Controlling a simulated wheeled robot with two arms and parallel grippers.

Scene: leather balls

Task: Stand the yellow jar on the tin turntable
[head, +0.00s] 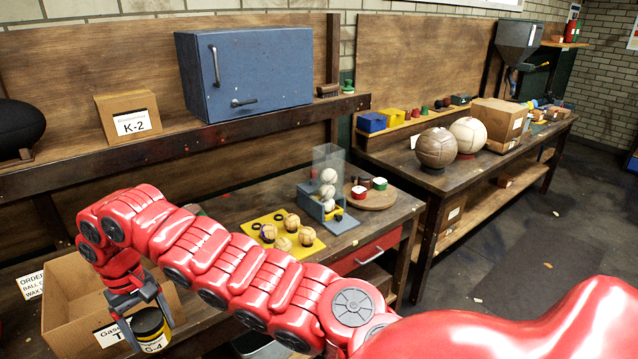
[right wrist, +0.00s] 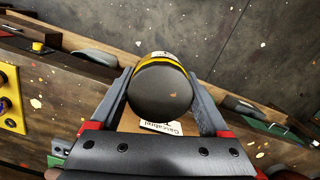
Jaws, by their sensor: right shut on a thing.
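The yellow jar (head: 152,328) has a black lid, a yellow band and a white label, and shows at the lower left of the head view. My right gripper (head: 146,316) is shut on it and holds it upright in front of an open cardboard box. In the right wrist view the jar's dark round lid (right wrist: 160,92) sits between the two fingers (right wrist: 160,105). The tin turntable (head: 381,201) is a round wooden disc at the right end of the near bench, with small red, white and green tins on it. It is well away from the jar. My left gripper is not in view.
A clear tube dispenser (head: 328,160) with pale balls stands just left of the turntable. A yellow tray (head: 270,245) with several small balls lies further left. The cardboard box (head: 75,298) is below my right arm. A blue cabinet (head: 245,70) stands on the shelf above.

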